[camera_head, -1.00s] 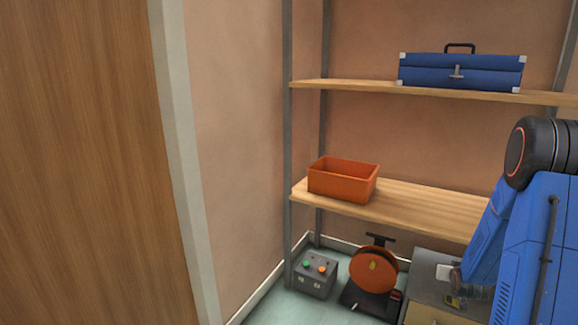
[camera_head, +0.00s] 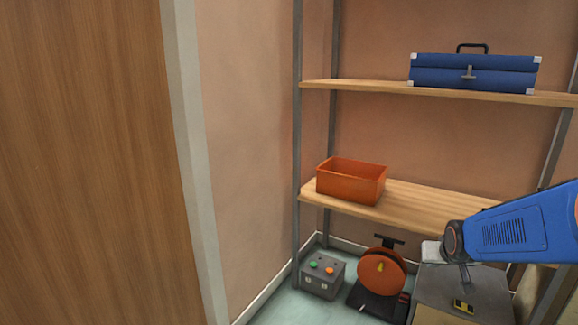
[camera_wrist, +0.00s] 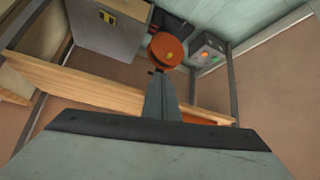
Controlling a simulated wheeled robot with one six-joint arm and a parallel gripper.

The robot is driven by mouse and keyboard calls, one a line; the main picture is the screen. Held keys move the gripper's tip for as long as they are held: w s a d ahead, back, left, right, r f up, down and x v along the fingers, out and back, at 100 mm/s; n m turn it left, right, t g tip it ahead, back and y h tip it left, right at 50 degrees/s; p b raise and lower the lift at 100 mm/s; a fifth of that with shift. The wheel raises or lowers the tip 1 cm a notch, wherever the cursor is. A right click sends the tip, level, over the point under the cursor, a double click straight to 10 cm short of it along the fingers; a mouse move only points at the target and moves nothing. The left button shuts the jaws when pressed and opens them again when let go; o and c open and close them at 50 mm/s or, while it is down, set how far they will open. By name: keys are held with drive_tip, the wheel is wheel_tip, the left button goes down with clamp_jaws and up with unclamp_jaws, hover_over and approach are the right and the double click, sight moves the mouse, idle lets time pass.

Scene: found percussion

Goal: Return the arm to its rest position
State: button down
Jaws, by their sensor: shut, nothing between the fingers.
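My gripper (camera_wrist: 159,80) shows in the wrist view as two grey fingers closed together with nothing between them. They point toward an orange disc (camera_wrist: 168,51), but I cannot tell the distance. In the head view my blue arm (camera_head: 515,232) reaches in from the right edge, in front of the shelf's right part. Its dark wrist joint is at the left end of the blue link, above the grey cabinet.
An orange bin (camera_head: 350,182) sits on the lower wooden shelf (camera_head: 425,207). A blue case (camera_head: 474,74) lies on the upper shelf (camera_head: 375,87). On the floor stand a button box (camera_head: 322,275), the orange disc's stand and a grey cabinet (camera_head: 482,290). A wooden panel (camera_head: 85,160) fills the left.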

drive_tip(key=s+a+r+n+g+y, duration=0.1)
drive_tip(key=s+a, duration=0.5)
drive_tip(key=s, duration=0.7)
drive_tip(key=s+a+r+n+g+y, duration=0.1)
drive_tip(key=s+a+r, duration=0.3)
drive_tip(key=s, duration=0.9)
drive_tip(key=shift+a+r+g, duration=0.15)
drive_tip(key=shift+a+g, duration=0.45)
drive_tip(key=shift+a, duration=0.6)
